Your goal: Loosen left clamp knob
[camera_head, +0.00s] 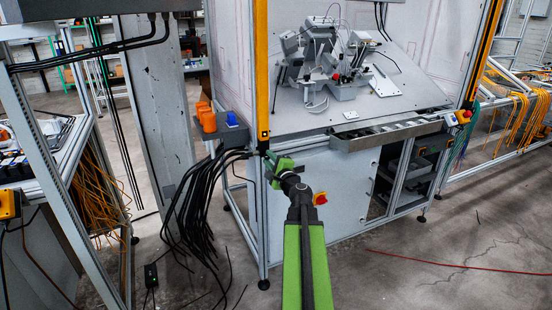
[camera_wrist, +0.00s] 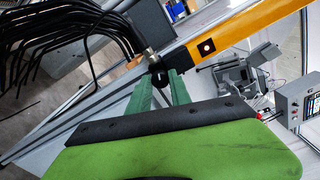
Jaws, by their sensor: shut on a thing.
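The left clamp knob is a small black knob at the lower end of the left yellow light curtain bar (camera_head: 261,70). In the wrist view the black knob (camera_wrist: 158,74) sits between the tips of my gripper's two green fingers (camera_wrist: 159,82), with a brass-coloured fitting just above it. The yellow bar (camera_wrist: 225,40) runs up to the right from there. In the head view my green gripper (camera_head: 269,162) reaches the foot of the bar, and its fingers mostly hide the knob. The gripper is shut on the knob.
Thick black cables (camera_head: 190,205) hang just left of my gripper, below orange and blue connectors (camera_head: 208,120). The front right floor is clear except for a red cable.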

